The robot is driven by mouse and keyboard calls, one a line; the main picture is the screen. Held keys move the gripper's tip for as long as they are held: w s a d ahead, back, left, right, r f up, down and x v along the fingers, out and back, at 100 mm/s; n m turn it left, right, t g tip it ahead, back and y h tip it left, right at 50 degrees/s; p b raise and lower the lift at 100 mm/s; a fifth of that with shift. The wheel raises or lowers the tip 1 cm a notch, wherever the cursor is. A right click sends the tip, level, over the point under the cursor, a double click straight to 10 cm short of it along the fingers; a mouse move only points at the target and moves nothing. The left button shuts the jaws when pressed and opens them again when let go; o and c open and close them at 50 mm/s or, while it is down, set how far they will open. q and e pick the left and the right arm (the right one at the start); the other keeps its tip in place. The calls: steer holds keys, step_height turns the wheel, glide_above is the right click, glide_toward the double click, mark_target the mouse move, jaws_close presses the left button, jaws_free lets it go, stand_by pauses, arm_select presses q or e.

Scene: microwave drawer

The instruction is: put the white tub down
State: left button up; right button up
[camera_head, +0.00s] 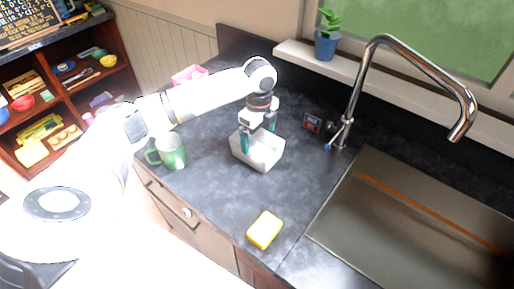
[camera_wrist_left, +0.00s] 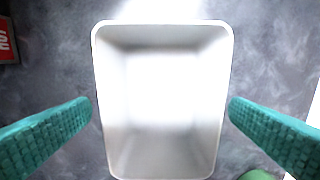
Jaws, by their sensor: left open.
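The white tub (camera_head: 262,155) sits upright on the dark grey countertop (camera_head: 215,190), left of the sink. In the left wrist view the empty tub (camera_wrist_left: 162,100) fills the middle, with its opening facing the camera. My left gripper (camera_head: 257,140) is over the tub, pointing down. Its teal fingers (camera_wrist_left: 160,118) are spread wide, one on each side of the tub, with a gap between each finger and the tub's walls. My right gripper is not in view.
A green mug (camera_head: 172,152) stands left of the tub, and a yellow sponge (camera_head: 264,230) lies near the front edge. The sink (camera_head: 400,225) and tall faucet (camera_head: 352,90) are at right.

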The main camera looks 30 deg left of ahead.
mark_target(256, 146)
arm_select(q)
steer(key=shift+w+f, duration=0.15)
steer(key=shift+f, duration=0.15)
steer(key=f, duration=0.1)
steer(key=f+p, duration=0.2)
steer(key=f, duration=0.1)
steer(key=shift+s+a, duration=0.3)
steer(key=shift+a, duration=0.05)
steer(key=shift+w+f, duration=0.1)
steer(key=shift+f, duration=0.35)
steer(key=c, duration=0.7)
